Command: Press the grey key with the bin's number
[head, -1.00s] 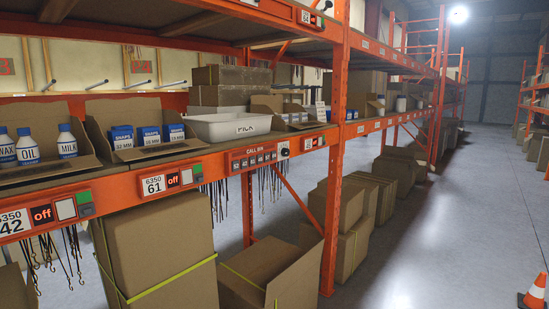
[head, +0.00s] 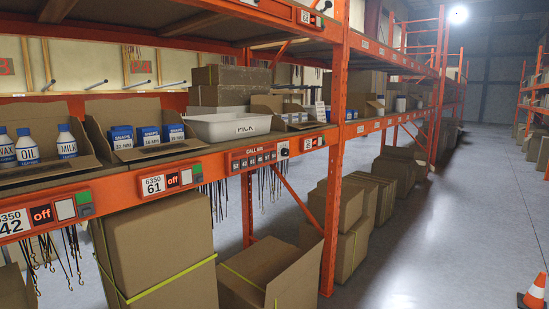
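A panel marked CALL BIN (head: 242,155) sits on the orange shelf beam below the white PICK tote (head: 206,134). It carries a row of small grey keys (head: 254,162) with numbers too small to read surely. A dark round knob or button (head: 284,152) is at the panel's right end. Number plates on the beam read 61 (head: 153,185) and 42 (head: 14,227), each beside a red display reading off. Above plate 61 stands an open cardboard bin (head: 98,128) of blue SNAPS boxes. Neither of my grippers is in view.
White bottles (head: 67,142) stand in a bin at the left. Large cartons (head: 160,250) stand under the shelf. Hooked cords (head: 72,242) hang below the beam. An orange upright (head: 334,180) stands right of the panel. The aisle floor (head: 430,240) is clear; a cone (head: 534,290) is at right.

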